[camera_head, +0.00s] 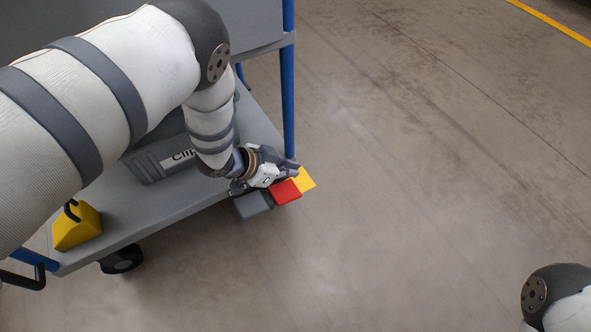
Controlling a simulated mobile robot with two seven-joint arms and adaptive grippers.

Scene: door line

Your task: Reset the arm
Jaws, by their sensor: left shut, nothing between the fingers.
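My left arm comes in from the left and reaches over a grey cart with blue posts (289,95). My left gripper (266,178) is at the cart's near right corner, shut with nothing held. Just below and beside it show a grey piece (252,205), a red piece (285,192) and a yellow piece (304,179). The gripper partly hides them, and I cannot tell whether it touches them. My right arm shows only as a link at the bottom right; its gripper is out of view.
On the cart's lower shelf (188,205) a yellow block with a black hook (78,228) stands at the left, and a grey lettered case (150,166) lies behind. A black wheel (121,260) is below. The concrete floor (420,170) to the right is clear.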

